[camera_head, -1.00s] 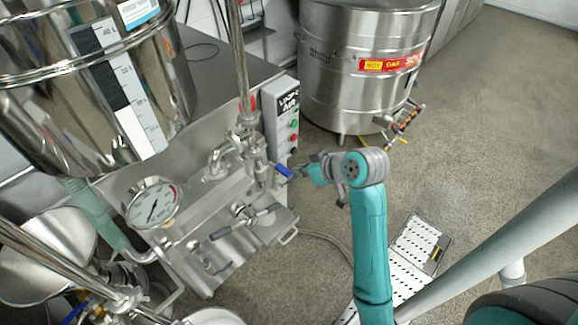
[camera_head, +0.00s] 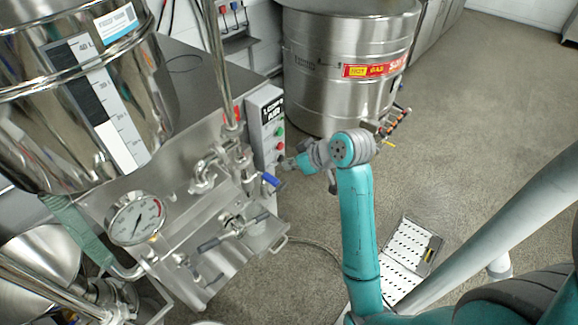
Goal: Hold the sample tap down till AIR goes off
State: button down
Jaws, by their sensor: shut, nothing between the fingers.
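My gripper (camera_head: 287,165) is shut and empty, up and right of the blue handle and close to the box's lower front. It appears apart from the handle; contact with the box is too small to tell.
A pressure gauge (camera_head: 136,219) and a black-handled valve (camera_head: 235,232) are on the mill's front. A large steel vessel (camera_head: 335,85) stands behind my arm. Open floor extends to the right.

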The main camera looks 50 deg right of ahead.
send_over(271, 178)
jog(key=s, duration=0.2)
jog(key=f, duration=0.5)
jog(key=shift+s+f, duration=0.2)
jog(key=shift+f, duration=0.15)
notch_tip(271, 178, down, 2)
jog(key=shift+f, duration=0.95)
jog(key=shift+s+f, duration=0.1)
